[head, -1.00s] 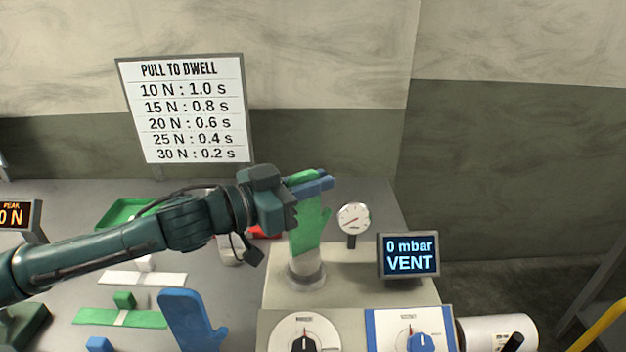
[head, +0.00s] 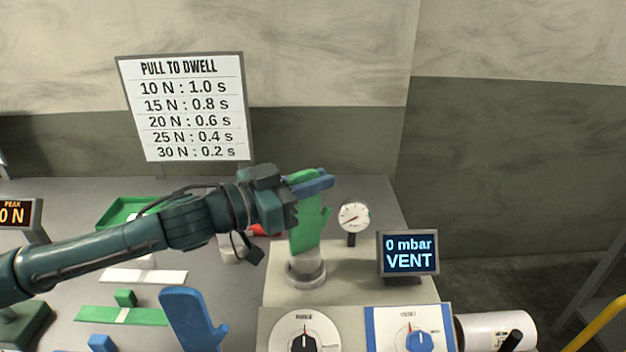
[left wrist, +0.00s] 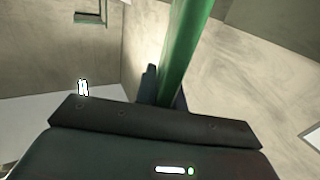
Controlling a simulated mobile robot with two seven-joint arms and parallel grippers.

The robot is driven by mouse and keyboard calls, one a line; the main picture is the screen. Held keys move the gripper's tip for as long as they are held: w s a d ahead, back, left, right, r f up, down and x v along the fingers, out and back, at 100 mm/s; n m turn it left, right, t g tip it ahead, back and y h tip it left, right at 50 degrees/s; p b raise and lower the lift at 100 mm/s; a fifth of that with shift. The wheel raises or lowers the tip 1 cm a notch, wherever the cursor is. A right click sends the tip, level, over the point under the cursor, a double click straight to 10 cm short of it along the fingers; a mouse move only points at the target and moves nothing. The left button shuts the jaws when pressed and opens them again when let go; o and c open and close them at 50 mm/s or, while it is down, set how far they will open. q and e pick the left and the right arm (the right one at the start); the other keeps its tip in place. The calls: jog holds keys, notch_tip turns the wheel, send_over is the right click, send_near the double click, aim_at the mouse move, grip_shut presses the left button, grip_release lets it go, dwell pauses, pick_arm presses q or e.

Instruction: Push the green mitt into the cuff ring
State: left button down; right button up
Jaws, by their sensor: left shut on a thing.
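The green mitt (head: 308,230) stands upright above the cuff ring (head: 306,270), a grey ring on top of the beige machine. My left gripper (head: 312,184) is shut on the mitt's upper end, with blue fingers on it. The mitt's lower end meets the ring's opening; I cannot tell how deep it sits. In the left wrist view the mitt (left wrist: 187,50) runs up from between the dark fingers. My right gripper is in neither view.
A gauge (head: 354,217) and a display reading 0 mbar VENT (head: 408,253) stand right of the ring. Two dials (head: 305,340) are in front. A blue mitt (head: 190,318) stands at front left. A green tray (head: 125,213) lies further back.

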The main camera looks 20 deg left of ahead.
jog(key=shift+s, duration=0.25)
pick_arm(q)
jog(key=shift+f, duration=0.55)
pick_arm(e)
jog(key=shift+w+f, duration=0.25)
pick_arm(q)
jog(key=shift+f+b, duration=0.8)
jog(key=shift+f, duration=0.1)
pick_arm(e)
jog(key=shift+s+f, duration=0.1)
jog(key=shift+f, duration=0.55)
pick_arm(q)
jog(key=c, duration=1.4)
grip_release()
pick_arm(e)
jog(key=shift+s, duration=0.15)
pick_arm(q)
jog(key=b+v, duration=0.3)
jog(key=v, duration=0.4)
jog(key=shift+s+a, duration=0.2)
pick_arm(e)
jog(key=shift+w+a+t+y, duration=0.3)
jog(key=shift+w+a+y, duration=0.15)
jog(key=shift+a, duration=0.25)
pick_arm(q)
jog(key=shift+r, duration=0.1)
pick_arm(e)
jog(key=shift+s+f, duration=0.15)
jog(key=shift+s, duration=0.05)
